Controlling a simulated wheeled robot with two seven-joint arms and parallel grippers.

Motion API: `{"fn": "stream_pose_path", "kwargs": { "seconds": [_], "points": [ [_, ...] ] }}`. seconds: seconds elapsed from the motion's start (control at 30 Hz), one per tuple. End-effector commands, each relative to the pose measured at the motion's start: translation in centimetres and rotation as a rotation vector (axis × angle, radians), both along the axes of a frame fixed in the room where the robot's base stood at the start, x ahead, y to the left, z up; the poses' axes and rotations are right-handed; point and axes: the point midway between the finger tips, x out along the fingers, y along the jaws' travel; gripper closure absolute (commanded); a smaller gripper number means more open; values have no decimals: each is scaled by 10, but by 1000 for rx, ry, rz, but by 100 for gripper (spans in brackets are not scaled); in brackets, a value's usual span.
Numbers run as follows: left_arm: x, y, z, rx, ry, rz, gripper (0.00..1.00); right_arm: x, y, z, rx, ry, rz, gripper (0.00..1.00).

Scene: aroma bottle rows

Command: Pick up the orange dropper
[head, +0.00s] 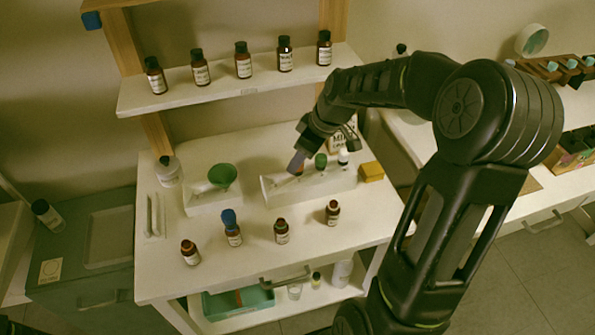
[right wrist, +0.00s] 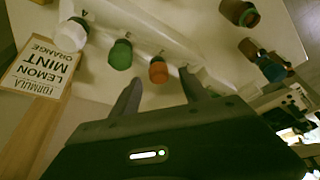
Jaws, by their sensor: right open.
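The orange dropper (right wrist: 158,71) stands in the white rack (right wrist: 152,30), ahead of and between my right gripper's fingertips in the right wrist view. In the head view, my right gripper (head: 298,162) hangs over the left part of the rack (head: 310,189) and largely hides the orange dropper. My right gripper (right wrist: 161,88) is open, with nothing between its fingers. The green dropper (right wrist: 120,54) and white dropper (right wrist: 72,35) stand beside the orange one; they also show in the head view as green (head: 320,160) and white (head: 343,156). My left gripper is not in view.
A formula card (right wrist: 38,68) stands behind the rack. Brown bottles (head: 190,253), (head: 282,232), (head: 332,213) stand along the front, with a blue-topped bottle (head: 233,236) among them. A green funnel (head: 222,175) is left, a yellow block (head: 371,171) right. Several bottles line the shelf (head: 220,92).

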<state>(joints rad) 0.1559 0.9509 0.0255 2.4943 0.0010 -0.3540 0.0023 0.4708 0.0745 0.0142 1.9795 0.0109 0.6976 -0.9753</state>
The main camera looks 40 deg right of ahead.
Motion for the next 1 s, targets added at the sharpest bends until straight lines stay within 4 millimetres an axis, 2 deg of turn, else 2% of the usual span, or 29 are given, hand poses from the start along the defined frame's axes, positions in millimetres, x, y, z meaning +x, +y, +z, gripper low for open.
{"fn": "stream_pose_path", "kwargs": {
  "seconds": [0.1,0.23,0.8,1.0],
  "points": [
    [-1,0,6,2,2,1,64,6,3,-16,2,3,1,47],
    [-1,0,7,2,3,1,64,9,4,-25,0,1,1,47],
    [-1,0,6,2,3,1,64,10,4,-26,0,0,0,47],
    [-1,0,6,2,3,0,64,10,4,-26,0,0,1,62]
  ]
}}
